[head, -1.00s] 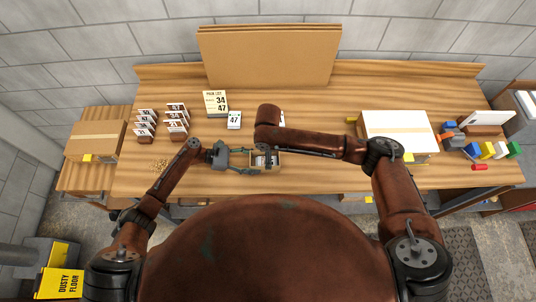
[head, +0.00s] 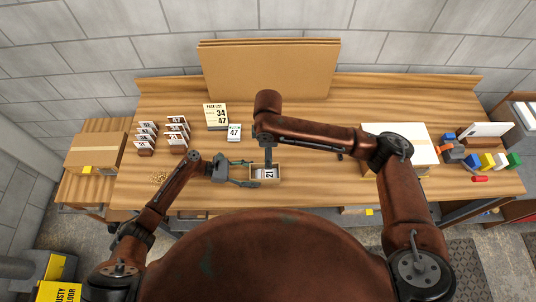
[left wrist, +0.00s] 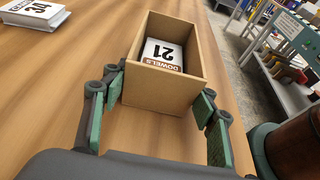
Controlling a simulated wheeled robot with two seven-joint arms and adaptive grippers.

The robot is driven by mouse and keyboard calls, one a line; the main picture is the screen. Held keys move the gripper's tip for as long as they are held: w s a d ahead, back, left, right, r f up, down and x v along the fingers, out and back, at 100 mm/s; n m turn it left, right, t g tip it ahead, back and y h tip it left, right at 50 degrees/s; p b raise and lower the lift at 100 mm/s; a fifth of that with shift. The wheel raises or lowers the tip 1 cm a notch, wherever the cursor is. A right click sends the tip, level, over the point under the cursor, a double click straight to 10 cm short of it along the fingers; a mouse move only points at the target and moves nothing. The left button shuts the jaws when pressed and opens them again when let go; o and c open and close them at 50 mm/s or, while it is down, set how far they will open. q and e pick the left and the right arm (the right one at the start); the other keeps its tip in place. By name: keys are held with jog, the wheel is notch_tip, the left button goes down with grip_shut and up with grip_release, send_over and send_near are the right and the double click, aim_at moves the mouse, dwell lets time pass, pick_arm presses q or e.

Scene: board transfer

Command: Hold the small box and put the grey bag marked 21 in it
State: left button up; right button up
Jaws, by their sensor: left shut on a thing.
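The small box (head: 278,181) is an open-topped brown box near the table's front edge. My left gripper (head: 243,173) is shut on it, with its green finger pads on either side of the box (left wrist: 158,95) in the left wrist view. The bag marked 21 (head: 268,173) is inside the box; the left wrist view shows its white label with 21 and a brown DOWELS band (left wrist: 162,55), lying tilted. My right gripper (head: 268,157) points down above the box, apart from the bag as far as I can see; its fingers are too small to read.
A pack list sign (head: 216,116) and a 47 card (head: 234,132) stand behind the box. A large white-topped carton (head: 408,130) and coloured items (head: 487,160) are at the right.

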pick_arm(q)
jog(key=shift+f, duration=0.15)
jog(key=o, duration=1)
jog(key=shift+o, duration=0.2)
jog(key=o, duration=0.4)
jog(key=shift+a, duration=0.1)
jog(key=shift+p+v, duration=1.05)
jog(key=shift+v, duration=2.95)
